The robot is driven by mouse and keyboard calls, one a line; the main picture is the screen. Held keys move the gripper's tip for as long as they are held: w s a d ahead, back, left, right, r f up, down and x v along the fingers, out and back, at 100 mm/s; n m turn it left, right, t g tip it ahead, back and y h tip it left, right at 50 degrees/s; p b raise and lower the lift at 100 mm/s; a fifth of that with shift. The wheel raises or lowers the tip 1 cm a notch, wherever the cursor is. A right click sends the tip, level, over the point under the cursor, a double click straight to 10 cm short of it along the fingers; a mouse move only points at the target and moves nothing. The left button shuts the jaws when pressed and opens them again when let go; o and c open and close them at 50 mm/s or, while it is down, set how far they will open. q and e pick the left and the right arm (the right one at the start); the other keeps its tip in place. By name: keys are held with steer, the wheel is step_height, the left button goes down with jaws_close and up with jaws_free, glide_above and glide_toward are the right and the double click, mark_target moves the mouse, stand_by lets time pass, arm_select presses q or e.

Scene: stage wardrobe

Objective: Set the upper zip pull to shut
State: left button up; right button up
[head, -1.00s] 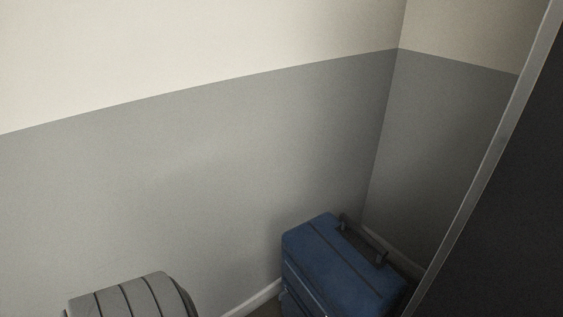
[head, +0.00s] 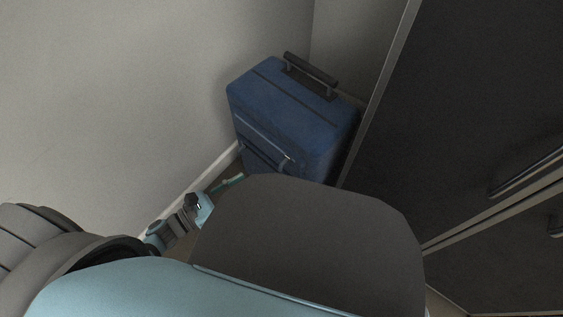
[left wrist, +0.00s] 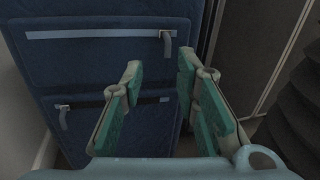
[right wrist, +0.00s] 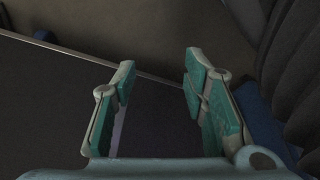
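A blue suitcase (head: 290,110) stands upright in the corner. Its upper zip (left wrist: 95,33) runs across the front as a pale strip. The upper zip pull (left wrist: 167,43) hangs at the strip's right end in the left wrist view; it also shows small in the head view (head: 287,161). A lower zip pull (left wrist: 63,117) hangs at the left of a mostly dark zip line. My left gripper (left wrist: 160,68) is open and empty in front of the suitcase, below and apart from the upper pull. My right gripper (right wrist: 158,66) is open and empty, outside the head view.
A dark cabinet (head: 455,110) with a metal edge stands close to the suitcase's right. A grey wall (head: 120,100) with a white skirting board is at the left. In the right wrist view a dark panel (right wrist: 55,95) with a pale edge lies below the right gripper.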

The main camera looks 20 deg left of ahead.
arm_select(q)
steer(key=b+x, duration=0.1)
steer(key=x, duration=1.3)
steer(key=shift+s+d+r, duration=0.1)
arm_select(e)
steer(key=r, duration=0.3)
steer(key=shift+w+a+r, duration=0.15)
steer(key=shift+w+a, duration=0.1)
steer(key=shift+w, duration=0.1)
arm_select(q)
steer(key=shift+c, duration=0.2)
jaws_close()
